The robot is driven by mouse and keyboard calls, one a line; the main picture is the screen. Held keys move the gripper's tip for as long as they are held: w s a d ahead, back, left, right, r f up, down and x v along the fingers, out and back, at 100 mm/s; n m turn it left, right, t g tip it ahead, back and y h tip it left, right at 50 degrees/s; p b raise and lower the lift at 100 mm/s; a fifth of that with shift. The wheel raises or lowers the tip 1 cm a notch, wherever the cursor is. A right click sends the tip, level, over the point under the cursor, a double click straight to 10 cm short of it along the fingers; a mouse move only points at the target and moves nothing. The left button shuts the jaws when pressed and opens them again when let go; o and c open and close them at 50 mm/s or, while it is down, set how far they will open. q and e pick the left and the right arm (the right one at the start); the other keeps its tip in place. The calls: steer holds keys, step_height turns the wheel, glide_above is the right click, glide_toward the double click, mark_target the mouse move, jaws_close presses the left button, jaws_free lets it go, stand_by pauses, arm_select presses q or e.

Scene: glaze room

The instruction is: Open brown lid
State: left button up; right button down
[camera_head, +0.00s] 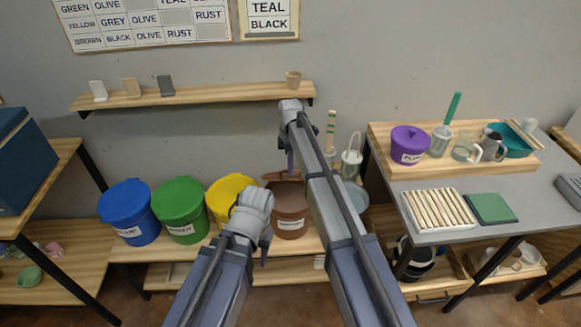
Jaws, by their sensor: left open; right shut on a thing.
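The brown bucket (291,226) stands on the low wooden bench, to the right of the yellow bucket, with a white label on its front. My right gripper (290,162) is above its back part, fingers pointing down, shut on the brown lid (282,175). My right arm covers the right side of the bucket and lid, so I cannot tell whether the lid is clear of the rim. My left gripper (264,254) is open, fingers down, in front of the yellow and brown buckets; its wrist hides much of the fingers.
Closed blue (125,202), green (178,198) and yellow (229,191) buckets stand in a row to the left. A wall shelf (220,94) holds small tiles and a cup. On the right, a table (400,187) carries a purple tub (409,141), jars and a slatted rack (438,209).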

steer(key=shift+w, duration=0.4)
steer(key=c, duration=1.3)
jaws_free()
steer(key=shift+f, duration=0.1)
steer(key=o, duration=0.3)
steer(key=shift+w+f, duration=0.2)
steer(key=shift+o, duration=0.6)
steer(key=shift+s, duration=0.1)
steer(key=shift+s+r, duration=0.1)
steer(key=shift+r, duration=0.1)
steer(key=shift+r+p, duration=0.5)
steer(key=shift+p, duration=0.15)
step_height(320, 180, up, 7)
steer(key=p, duration=0.6)
steer(key=shift+w+f+p, duration=0.15)
steer(key=shift+w+p, duration=0.05)
steer(key=shift+p, duration=0.15)
